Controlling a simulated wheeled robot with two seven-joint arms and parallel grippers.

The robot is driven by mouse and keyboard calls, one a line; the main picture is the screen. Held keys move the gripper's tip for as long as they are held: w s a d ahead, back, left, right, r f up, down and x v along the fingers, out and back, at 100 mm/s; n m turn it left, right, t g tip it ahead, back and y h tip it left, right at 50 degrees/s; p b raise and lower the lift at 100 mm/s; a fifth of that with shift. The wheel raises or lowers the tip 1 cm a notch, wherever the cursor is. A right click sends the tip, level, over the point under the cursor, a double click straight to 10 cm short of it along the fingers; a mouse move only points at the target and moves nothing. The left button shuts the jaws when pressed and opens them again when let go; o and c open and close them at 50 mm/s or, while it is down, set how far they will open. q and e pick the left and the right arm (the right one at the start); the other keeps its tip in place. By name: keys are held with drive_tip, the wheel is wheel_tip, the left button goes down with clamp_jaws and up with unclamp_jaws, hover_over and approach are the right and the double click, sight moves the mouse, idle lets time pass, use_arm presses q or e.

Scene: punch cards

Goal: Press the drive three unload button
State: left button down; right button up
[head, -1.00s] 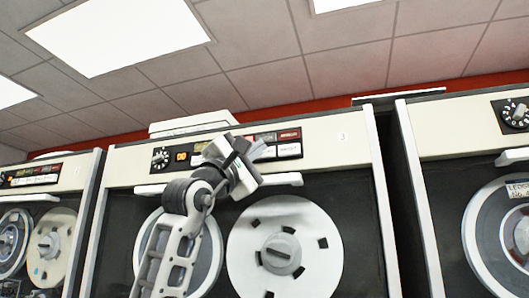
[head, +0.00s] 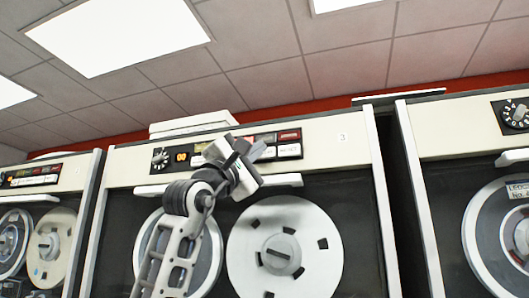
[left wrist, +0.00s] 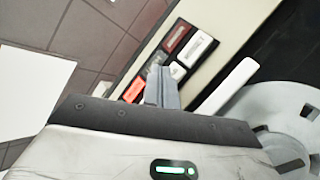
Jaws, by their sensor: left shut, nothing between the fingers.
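Drive three is the middle cabinet, with a small "3" on its cream top panel (head: 335,150). Its black button strip (head: 182,158) holds a dial, a lit yellow display and two rows of buttons. A red button (head: 289,135) is at the upper right, with a white button (head: 289,150) below it. Both also show in the left wrist view, the red (left wrist: 175,38) and the white (left wrist: 194,51); I cannot tell which button is unload. My left gripper (head: 258,149) is shut and empty in front of the strip. Its fingertips (left wrist: 160,82) cover some buttons; contact cannot be told. My right gripper is not in view.
A white handle bar (head: 285,180) sticks out below the panel. A white tape reel (head: 310,225) is under it. Similar drives stand to the left (head: 70,170) and right (head: 455,140). White boxes (head: 190,122) lie on top of drive three.

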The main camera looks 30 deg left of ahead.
use_arm(q)
drive_tip(key=shift+w+a, duration=0.1)
drive_tip(key=shift+w, duration=0.3)
